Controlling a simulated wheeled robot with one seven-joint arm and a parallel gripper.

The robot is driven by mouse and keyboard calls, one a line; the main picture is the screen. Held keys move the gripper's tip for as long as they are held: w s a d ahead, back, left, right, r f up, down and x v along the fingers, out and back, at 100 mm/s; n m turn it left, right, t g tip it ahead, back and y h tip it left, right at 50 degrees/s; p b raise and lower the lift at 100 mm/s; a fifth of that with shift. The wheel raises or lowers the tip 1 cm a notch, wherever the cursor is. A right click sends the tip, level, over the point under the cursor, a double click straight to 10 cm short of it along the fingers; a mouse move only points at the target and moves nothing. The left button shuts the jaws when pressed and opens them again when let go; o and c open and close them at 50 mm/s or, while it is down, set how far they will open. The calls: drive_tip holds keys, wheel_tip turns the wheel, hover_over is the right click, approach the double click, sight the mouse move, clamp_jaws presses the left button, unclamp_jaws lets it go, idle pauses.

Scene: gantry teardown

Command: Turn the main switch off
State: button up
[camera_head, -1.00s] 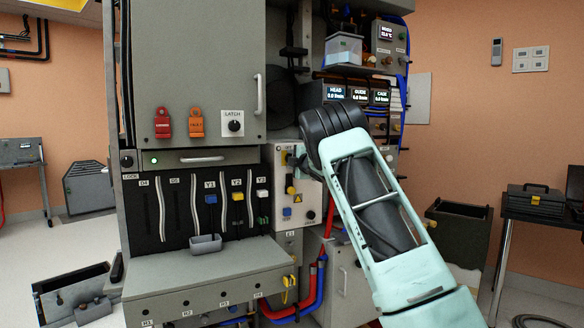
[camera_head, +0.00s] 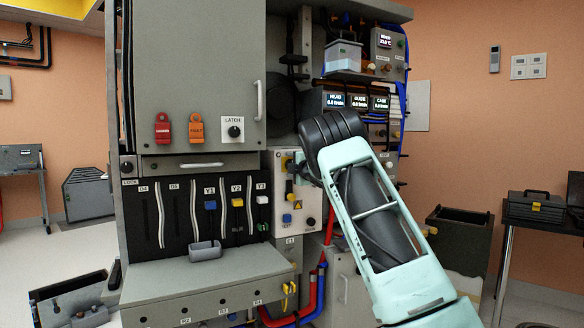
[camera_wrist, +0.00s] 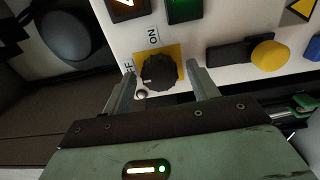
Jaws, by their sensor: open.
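The main switch (camera_wrist: 158,72) is a black ridged knob on a yellow plate in the wrist view. ON is printed above it and OFF, partly hidden by a finger, at its left. My gripper (camera_wrist: 161,76) is open, with one finger at each side of the knob. I cannot tell whether the fingers touch it.
A dark round part (camera_wrist: 65,33) is at the upper left. A black toolbox (camera_head: 536,205) stands on a table at right.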

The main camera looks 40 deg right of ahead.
drive_tip(key=b+v, duration=0.2)
drive_tip(key=v, duration=1.5)
drive_tip(key=shift+s, duration=0.2)
drive_tip(key=shift+a, duration=0.1)
